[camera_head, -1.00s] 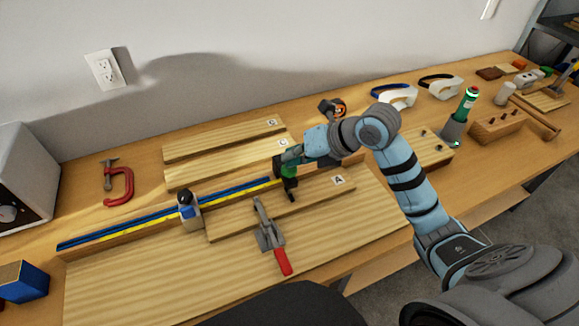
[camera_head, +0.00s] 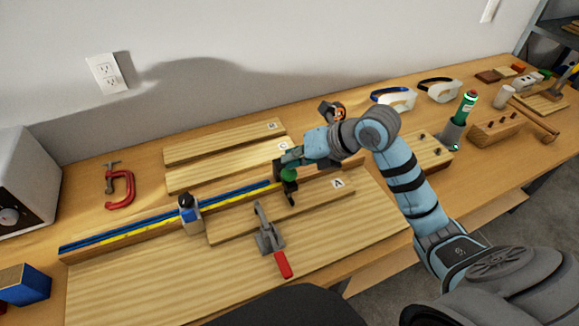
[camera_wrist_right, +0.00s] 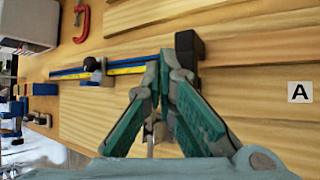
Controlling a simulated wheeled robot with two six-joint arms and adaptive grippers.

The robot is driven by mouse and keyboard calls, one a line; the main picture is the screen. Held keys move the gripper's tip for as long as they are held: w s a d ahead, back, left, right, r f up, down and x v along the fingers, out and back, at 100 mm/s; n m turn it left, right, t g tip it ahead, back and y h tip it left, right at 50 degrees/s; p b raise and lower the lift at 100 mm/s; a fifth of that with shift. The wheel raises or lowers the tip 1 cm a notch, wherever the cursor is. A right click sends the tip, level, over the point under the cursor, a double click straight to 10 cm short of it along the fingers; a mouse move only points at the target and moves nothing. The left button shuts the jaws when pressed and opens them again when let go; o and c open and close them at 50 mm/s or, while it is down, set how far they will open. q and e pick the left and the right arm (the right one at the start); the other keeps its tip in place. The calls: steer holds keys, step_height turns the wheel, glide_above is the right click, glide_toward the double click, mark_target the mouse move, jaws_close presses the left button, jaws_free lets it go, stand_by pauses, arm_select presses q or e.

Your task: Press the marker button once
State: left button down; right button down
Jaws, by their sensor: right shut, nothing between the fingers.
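My right gripper (camera_head: 284,163) reaches in from the right over the workbench, at the right end of the blue and yellow rail. In the right wrist view its teal fingers (camera_wrist_right: 164,62) are closed together with nothing between them. A black block (camera_wrist_right: 188,46) shows beside the fingertips in the wrist view. I cannot tell whether the fingers touch the button. My left gripper is out of view.
Board A (camera_head: 323,196) lies in front, with a red-handled toggle clamp (camera_head: 272,243). Boards B (camera_head: 225,142) and C (camera_head: 220,170) lie behind. A green-topped bottle (camera_head: 464,109) stands at right.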

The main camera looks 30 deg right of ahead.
steer(key=shift+r, duration=0.35)
step_height(320, 180, up, 6)
steer(key=p, duration=0.5)
stand_by(0.5)
